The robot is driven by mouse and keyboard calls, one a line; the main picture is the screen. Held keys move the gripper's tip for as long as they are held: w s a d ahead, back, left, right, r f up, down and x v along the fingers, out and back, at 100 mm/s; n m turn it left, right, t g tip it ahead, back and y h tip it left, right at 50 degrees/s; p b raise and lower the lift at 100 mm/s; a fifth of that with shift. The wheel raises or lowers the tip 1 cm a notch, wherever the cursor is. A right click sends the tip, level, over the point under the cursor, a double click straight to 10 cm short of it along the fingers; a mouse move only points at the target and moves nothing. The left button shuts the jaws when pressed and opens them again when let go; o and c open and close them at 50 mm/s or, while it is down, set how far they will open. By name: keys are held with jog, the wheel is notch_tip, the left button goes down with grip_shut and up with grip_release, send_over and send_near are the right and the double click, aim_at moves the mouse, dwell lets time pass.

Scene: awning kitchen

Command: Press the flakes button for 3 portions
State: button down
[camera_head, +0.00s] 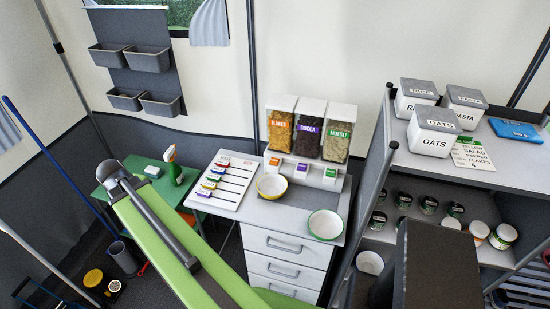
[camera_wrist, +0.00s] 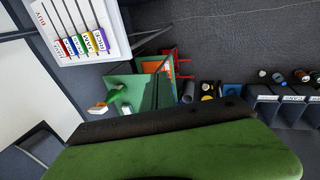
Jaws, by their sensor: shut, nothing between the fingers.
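The flakes dispenser (camera_head: 279,124) has an orange label and stands leftmost of three on the white-and-grey drawer unit. Below it, on the dispenser base, is a small white box with an orange label, the flakes button (camera_head: 274,162). Cocoa (camera_head: 309,128) has a purple label and muesli (camera_head: 340,131) a green one, each with a matching small box below. A yellow-rimmed bowl (camera_head: 271,187) sits in front of the flakes side. A green-rimmed bowl (camera_head: 325,225) sits at the front right. My green arm crosses the lower left in the head view; the gripper fingers do not show in either view.
A white slider board (camera_head: 221,184) lies left of the yellow bowl; it also shows in the wrist view (camera_wrist: 80,30). A green side table (camera_head: 150,185) holds a spray bottle (camera_head: 172,165). A grey shelf with canisters (camera_head: 434,130) stands at the right.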

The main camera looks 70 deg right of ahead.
jog(key=s+d+r+h, duration=0.1)
jog(key=s+d, duration=0.1)
jog(key=d, duration=0.4)
jog(key=s+d+r, duration=0.2)
jog(key=s+d, duration=0.1)
jog(key=d, duration=0.3)
notch_tip(320, 180, up, 7)
jog(key=n+g+h+p, duration=0.3)
jog(key=g+h+p, duration=0.1)
send_over(273, 162)
jog(key=shift+w+f+b, duration=0.1)
jog(key=shift+b, duration=0.25)
notch_tip(273, 162, down, 9)
jog(key=b, duration=0.8)
jog(key=shift+b, duration=0.4)
jog(key=shift+r, duration=0.2)
jog(key=shift+f, duration=0.1)
